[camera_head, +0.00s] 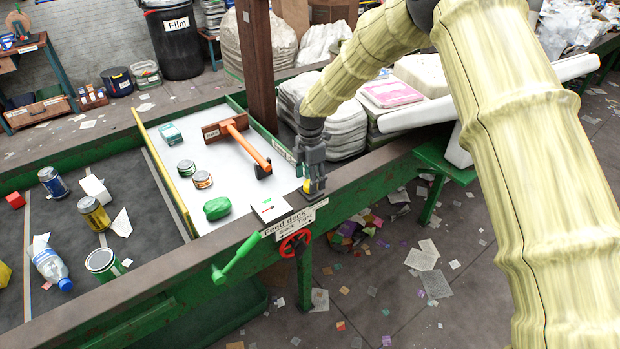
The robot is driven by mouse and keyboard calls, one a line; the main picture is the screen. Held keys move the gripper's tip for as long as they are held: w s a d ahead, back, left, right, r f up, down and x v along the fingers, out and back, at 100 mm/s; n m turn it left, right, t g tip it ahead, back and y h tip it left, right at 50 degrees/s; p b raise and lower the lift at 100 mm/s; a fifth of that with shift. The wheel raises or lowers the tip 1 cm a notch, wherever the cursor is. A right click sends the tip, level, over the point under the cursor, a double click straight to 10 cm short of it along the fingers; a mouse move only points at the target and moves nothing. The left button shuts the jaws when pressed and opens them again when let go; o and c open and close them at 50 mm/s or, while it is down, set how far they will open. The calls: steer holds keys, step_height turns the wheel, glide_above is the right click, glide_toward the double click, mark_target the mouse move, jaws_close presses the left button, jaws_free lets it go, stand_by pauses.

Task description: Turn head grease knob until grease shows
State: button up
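My gripper (314,186) points down at the green side rail of the belt, just above the "Feed deck" sign (290,222). A small yellow part (307,187) shows at its fingertips, mostly hidden by the fingers. It may be the grease knob, but no label on it can be read. I cannot tell whether the fingers are closed on it or only around it. No grease can be made out there. A small white plate with a dark mark (269,208) sits on the rail to the left of my gripper.
The dark belt (140,240) carries cans and a bottle. Stacked bales stand behind my gripper.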

steer(key=shift+f, duration=1)
steer(key=shift+c, duration=0.2)
steer(key=c, duration=1)
steer(key=m+b, duration=0.1)
steer(key=m, duration=0.2)
steer(key=shift+f, duration=0.1)
steer(key=shift+m+b, duration=1.05)
steer(key=shift+m, duration=0.85)
